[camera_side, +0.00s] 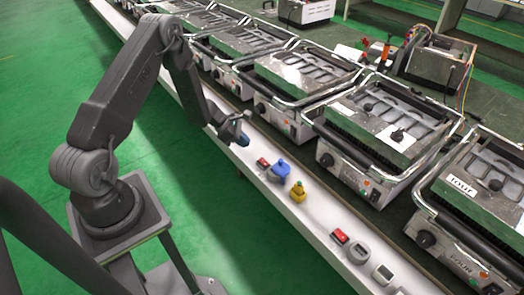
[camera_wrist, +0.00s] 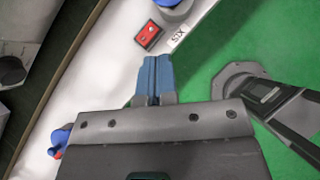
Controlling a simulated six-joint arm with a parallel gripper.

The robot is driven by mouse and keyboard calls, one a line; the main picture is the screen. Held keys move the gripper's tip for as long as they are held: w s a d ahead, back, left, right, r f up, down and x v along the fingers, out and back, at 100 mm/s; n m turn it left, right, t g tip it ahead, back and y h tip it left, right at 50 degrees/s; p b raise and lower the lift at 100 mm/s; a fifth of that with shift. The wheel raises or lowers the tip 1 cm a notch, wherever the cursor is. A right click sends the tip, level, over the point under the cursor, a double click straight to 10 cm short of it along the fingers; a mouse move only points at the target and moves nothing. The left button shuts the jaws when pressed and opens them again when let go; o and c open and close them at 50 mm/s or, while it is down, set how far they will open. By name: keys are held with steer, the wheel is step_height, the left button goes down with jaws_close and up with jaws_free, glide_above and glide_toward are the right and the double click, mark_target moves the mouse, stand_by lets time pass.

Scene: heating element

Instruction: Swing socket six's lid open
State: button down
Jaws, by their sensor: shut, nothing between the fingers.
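In the wrist view a label reading SIX (camera_wrist: 178,39) lies on the white ledge, next to a red switch (camera_wrist: 149,35). Beside them, cut off by the top edge, is a round grey and blue socket (camera_wrist: 172,12); its lid's position cannot be told there. In the side view a blue socket (camera_side: 281,169) stands on the ledge beside a red switch (camera_side: 263,163), and appears to be the same one. My gripper (camera_side: 243,140) is above the ledge, a little up-left of that switch. Its blue fingers (camera_wrist: 155,72) are together and empty, apart from the socket.
A yellow fitting (camera_side: 298,192), another red switch (camera_side: 340,236) and a grey socket (camera_side: 357,254) stand further along the white ledge (camera_side: 317,217). A row of metal grills (camera_side: 372,135) lines the bench behind. In the wrist view, a blue and red part (camera_wrist: 61,139) sits at lower left.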

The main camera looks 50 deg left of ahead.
mark_target(279, 163)
steer(key=x, duration=0.9)
steer(key=shift+w+d+f, duration=0.15)
steer(key=shift+d+f, duration=0.05)
steer(key=shift+f, duration=0.05)
steer(key=shift+w+d+f, duration=0.1)
steer(key=shift+w+d, duration=0.65)
steer(key=shift+w, duration=0.2)
steer(key=shift+w+d+f, duration=0.1)
steer(key=shift+w+d, duration=0.35)
steer(key=shift+w, duration=0.1)
steer(key=shift+w+m+g+h, duration=0.4)
steer(key=shift+w+m, duration=0.15)
steer(key=shift+m, duration=0.25)
steer(key=shift+w+m+h, duration=0.3)
steer(key=shift+m, duration=0.2)
steer(key=w+m+g, duration=0.1)
steer(key=w+d+m+g+h, duration=0.1)
steer(key=m, duration=0.1)
steer(key=shift+g, duration=0.3)
steer(key=shift+w+d+m, duration=0.3)
steer(key=shift+w+d, duration=0.8)
steer(key=shift+d, duration=0.25)
steer(key=shift+w+d, duration=0.2)
steer(key=shift+d, duration=0.55)
steer(key=shift+w+d, duration=0.2)
steer(key=shift+d, duration=0.75)
